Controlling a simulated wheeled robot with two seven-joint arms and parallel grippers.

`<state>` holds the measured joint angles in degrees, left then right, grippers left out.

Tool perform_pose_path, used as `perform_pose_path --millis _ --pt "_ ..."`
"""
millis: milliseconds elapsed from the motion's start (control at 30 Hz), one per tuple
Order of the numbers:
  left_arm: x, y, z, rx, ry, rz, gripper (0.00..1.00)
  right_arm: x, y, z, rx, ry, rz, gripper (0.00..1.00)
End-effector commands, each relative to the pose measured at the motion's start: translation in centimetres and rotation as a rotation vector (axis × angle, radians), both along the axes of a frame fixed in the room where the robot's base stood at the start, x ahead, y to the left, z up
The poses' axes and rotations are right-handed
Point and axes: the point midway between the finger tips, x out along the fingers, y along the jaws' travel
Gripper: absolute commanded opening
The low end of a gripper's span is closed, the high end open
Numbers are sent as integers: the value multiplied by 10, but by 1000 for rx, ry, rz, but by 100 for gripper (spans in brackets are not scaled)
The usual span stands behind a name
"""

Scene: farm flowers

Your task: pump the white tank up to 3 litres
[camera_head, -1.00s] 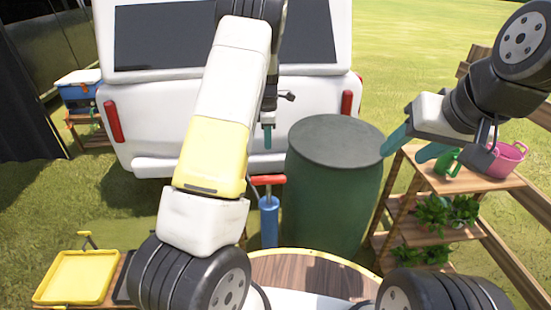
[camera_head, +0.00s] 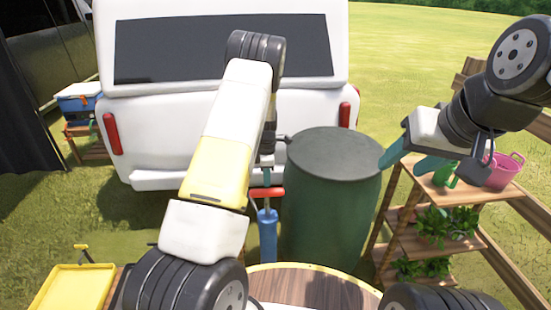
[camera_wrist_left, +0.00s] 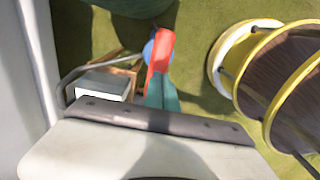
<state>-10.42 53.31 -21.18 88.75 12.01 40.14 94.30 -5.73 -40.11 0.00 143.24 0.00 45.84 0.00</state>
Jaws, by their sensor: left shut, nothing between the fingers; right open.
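A blue pump (camera_head: 267,233) with a red T-handle (camera_head: 267,193) stands upright on the grass, left of the green barrel. The red handle also shows in the left wrist view (camera_wrist_left: 159,48). My left gripper (camera_head: 267,178) points down at the handle, its teal fingers shut and empty. In the left wrist view the fingers (camera_wrist_left: 162,96) overlap the handle; I cannot tell whether they touch it. My right gripper (camera_head: 410,160) is open and empty near the plant shelf. I cannot make out the white tank for certain; a small white box (camera_wrist_left: 105,84) shows beside the pump in the left wrist view.
The green barrel (camera_head: 332,210) stands right of the pump. A white vehicle (camera_head: 310,110) is behind. A wooden shelf (camera_head: 470,188) with plants and a pink bucket (camera_head: 503,172) is on the right. A yellow tray (camera_head: 72,290) is front left.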

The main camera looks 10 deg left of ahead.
Motion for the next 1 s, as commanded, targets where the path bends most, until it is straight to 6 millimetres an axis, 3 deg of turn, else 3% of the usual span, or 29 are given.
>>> perform_pose_path --millis 233,667,767,1000 --pt "0 0 -25 0 -1 -1 0 0 0 0 0 0 0 52" --pt "0 0 -30 0 0 0 0 0 0 0 0 0 0 52" --pt "-1 0 -44 1 3 0 0 0 0 0 0 0 0 52" --pt "0 0 -102 1 2 -1 0 0 0 0 0 0 0 52"
